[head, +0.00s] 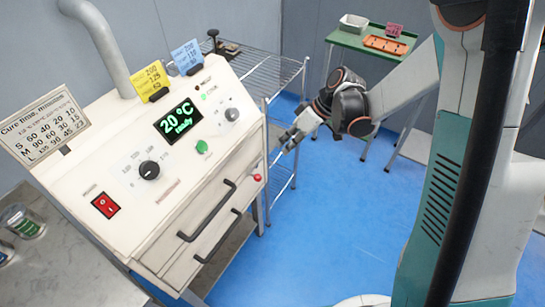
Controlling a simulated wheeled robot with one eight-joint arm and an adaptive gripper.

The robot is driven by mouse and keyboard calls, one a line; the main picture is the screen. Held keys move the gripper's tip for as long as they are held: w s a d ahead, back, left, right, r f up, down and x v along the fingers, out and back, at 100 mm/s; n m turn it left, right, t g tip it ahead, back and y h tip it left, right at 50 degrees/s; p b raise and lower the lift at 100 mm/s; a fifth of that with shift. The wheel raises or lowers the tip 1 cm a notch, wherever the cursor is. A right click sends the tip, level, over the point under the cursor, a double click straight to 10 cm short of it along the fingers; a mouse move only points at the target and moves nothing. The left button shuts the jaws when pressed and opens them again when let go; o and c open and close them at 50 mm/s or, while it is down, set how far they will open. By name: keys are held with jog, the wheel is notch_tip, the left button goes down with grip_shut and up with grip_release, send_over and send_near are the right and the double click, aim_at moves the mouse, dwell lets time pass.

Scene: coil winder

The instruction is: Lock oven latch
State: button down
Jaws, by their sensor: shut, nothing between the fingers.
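The white oven (170,150) stands at the left with its sloped control panel facing up. Its display (178,123) reads "20 °C" with a green word below, probably "ready". A small red ball knob (257,178), which looks like the latch, is at the right end of the oven's front, close to the upper dark handle (207,211). I cannot tell the latch's position at this size. My gripper (288,141) is shut and empty. It shows up and to the right of the red knob, apart from it.
A second dark handle (217,238) sits lower on the front. The panel has a black dial (149,170), green button (203,146) and red switch (105,205). A wire rack (270,72) stands behind; a green table (370,44) is at the back. Blue floor (320,220) is clear.

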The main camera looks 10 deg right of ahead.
jog(key=shift+w+d+f, duration=0.25)
jog(key=shift+f, duration=0.1)
jog(key=b+x, duration=0.5)
jog(key=x, duration=0.9)
jog(key=shift+a, duration=0.2)
